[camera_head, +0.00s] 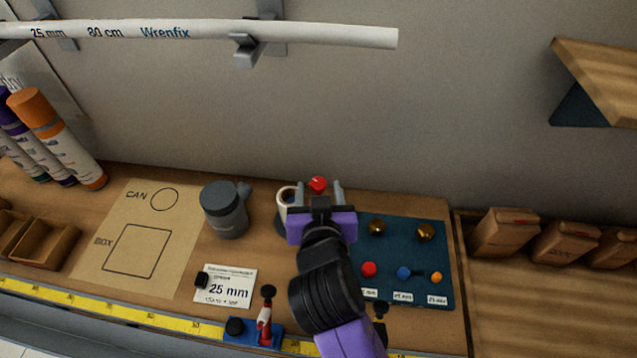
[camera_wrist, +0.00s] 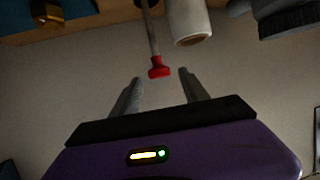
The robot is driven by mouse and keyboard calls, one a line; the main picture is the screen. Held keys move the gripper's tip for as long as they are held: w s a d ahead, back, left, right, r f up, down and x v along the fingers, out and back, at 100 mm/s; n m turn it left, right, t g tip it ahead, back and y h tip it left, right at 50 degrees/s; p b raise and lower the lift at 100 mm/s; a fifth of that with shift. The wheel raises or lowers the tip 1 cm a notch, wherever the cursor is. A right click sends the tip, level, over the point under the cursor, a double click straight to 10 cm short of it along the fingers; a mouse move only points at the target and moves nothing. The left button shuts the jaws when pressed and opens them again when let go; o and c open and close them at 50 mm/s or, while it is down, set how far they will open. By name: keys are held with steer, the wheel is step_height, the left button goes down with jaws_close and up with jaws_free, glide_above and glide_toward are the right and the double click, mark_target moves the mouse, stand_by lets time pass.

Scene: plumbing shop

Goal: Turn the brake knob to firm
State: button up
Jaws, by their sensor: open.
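A red knob (camera_head: 318,183) tops a thin upright rod at the back of the bench, against the wall. In the wrist view the red knob (camera_wrist: 159,68) shows at the end of its grey rod. My gripper (camera_head: 318,188) is open, one finger on each side of the knob. In the wrist view the tips of my gripper (camera_wrist: 161,76) flank the knob with gaps, and I see no contact. Any firm marking on the knob is unreadable. The rod's base is hidden behind my arm in the head view.
A white roll (camera_head: 286,197) stands close left of the knob, and a grey canister (camera_head: 225,212) farther left. A dark blue mat (camera_head: 400,245) with brass and coloured pieces lies right. A white pipe (camera_head: 330,36) hangs above. A red clamp-like tool (camera_head: 265,320) stands in front.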

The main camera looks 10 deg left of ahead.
steer(key=shift+x, duration=1.1)
jaws_close()
